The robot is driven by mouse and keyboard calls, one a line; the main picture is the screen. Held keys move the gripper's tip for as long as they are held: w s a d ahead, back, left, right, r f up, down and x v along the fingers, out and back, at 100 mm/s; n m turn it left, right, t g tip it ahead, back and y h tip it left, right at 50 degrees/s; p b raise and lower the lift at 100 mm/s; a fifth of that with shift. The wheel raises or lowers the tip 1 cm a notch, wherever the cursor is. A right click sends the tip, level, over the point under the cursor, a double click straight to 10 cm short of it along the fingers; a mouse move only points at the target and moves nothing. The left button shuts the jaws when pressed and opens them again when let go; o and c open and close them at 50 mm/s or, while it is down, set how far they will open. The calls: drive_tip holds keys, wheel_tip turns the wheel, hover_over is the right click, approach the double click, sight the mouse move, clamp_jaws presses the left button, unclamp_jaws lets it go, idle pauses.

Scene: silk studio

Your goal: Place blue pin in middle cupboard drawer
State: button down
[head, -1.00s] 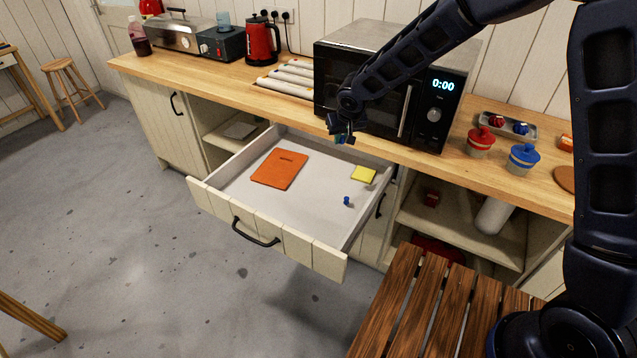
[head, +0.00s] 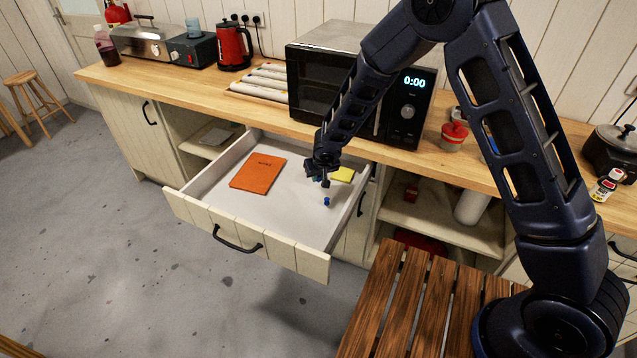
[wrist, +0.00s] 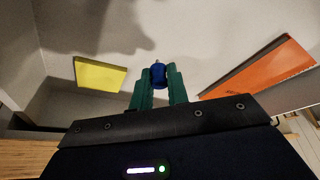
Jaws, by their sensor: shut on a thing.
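The open cupboard drawer (head: 290,230) is pulled well out below the counter. My gripper (head: 324,183) is low over its right rear part. In the wrist view a blue pin (wrist: 158,75) with a small metal tip sits between the green fingertips (wrist: 158,88), and the gripper is shut on it. In the head view a small blue pin (head: 327,201) shows just below my gripper, over the drawer floor. I cannot tell whether this is the held pin or another, nor whether it touches the floor.
An orange notebook (head: 258,173) lies in the drawer's left part, and a yellow pad (head: 343,174) lies at the rear right. The drawer's front middle is bare. The counter edge and microwave (head: 310,80) are close behind my arm. A slatted wooden stool (head: 420,300) stands at front right.

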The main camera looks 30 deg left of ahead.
sight(319, 180)
drive_tip(key=shift+f, duration=1.5)
drive_tip(key=shift+f, duration=0.1)
drive_tip(key=c, duration=1.4)
unclamp_jaws()
drive_tip(key=shift+o, duration=0.2)
drive_tip(key=v, duration=1.2)
drive_tip(key=shift+w+r, duration=0.1)
drive_tip(key=shift+r, duration=0.1)
